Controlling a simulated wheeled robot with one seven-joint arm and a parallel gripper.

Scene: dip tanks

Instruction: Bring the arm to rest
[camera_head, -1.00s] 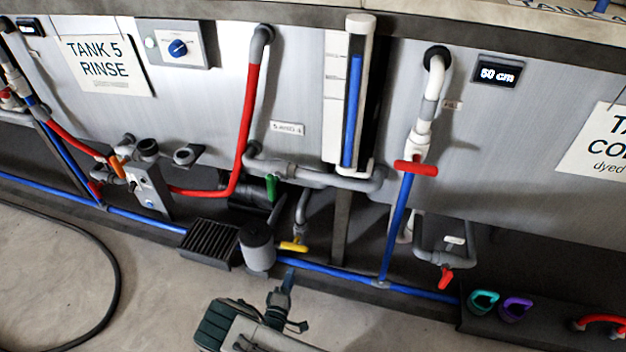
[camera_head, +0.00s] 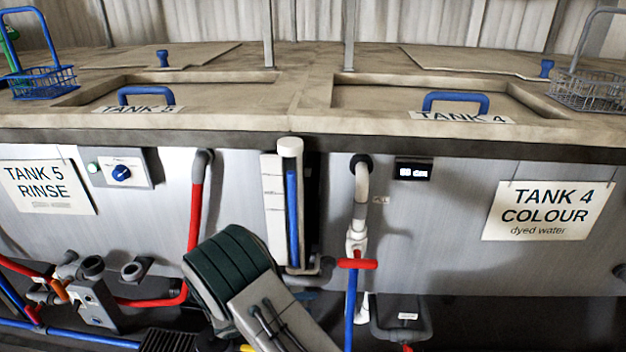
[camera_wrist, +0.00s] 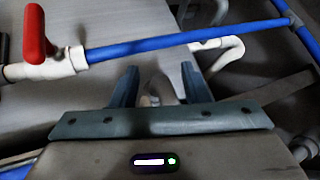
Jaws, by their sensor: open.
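My gripper (camera_wrist: 155,88) shows in the wrist view with its two blue-grey fingers apart and nothing clear between them. Behind it are a blue pipe (camera_wrist: 180,36) and a red valve handle (camera_wrist: 37,35), both apart from the fingers as far as I can tell. In the head view my arm stands in front of the tank wall at the lower middle. My fingertips are hidden there.
Tank 5 (camera_head: 55,265) is at left and Tank 4 (camera_head: 450,265) at right. A red-handled valve (camera_head: 358,264) on a blue pipe stands just right of my arm. A grey pump fitting (camera_head: 95,305) is at lower left. Baskets (camera_head: 40,82) stand on the tank tops.

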